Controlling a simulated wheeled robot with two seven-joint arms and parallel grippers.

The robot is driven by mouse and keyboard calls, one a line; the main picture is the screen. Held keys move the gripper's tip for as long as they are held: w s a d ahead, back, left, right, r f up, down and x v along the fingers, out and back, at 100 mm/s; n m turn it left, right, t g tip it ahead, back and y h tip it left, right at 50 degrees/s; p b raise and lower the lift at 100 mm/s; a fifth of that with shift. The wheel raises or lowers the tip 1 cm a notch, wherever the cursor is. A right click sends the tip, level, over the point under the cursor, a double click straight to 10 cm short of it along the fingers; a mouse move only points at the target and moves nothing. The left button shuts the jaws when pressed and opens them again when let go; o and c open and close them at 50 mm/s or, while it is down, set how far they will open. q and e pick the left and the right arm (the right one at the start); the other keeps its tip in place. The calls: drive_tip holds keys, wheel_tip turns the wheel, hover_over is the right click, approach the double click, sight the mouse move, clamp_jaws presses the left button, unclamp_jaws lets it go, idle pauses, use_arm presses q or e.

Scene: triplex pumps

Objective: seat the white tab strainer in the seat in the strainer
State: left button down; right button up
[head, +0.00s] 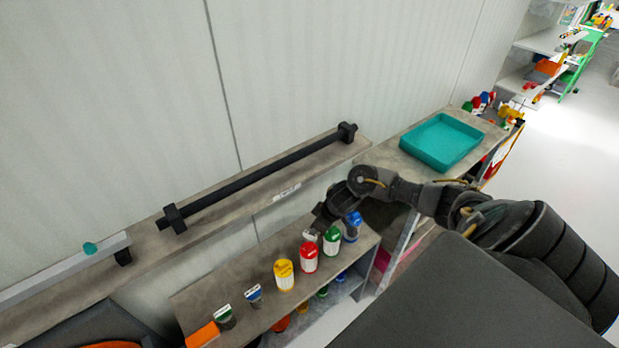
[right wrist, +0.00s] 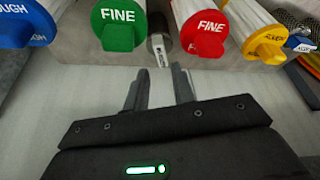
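The white tab strainer (right wrist: 159,47) shows in the right wrist view as a grey cylinder with a pale tab, between a green FINE canister (right wrist: 118,24) and a red FINE canister (right wrist: 204,32). In the head view it is mostly hidden; a pale bit (head: 311,235) shows beside my right gripper (head: 318,222). In the right wrist view my right gripper (right wrist: 156,80) has its two fingers apart with nothing between them. The fingers point toward the tab, short of it. I cannot make out the seat. My left gripper is not in view.
Blue (head: 352,226), green (head: 332,241), red (head: 309,257) and yellow (head: 284,275) canisters stand in a row on the shelf, close beside the strainer. Smaller tabbed pieces (head: 254,296) stand farther left. A black bar (head: 262,176) runs along the wall ledge. A teal tray (head: 440,142) is at right.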

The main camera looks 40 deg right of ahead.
drive_tip(key=shift+x, duration=2.7)
drive_tip(key=shift+c, duration=0.4)
clamp_jaws()
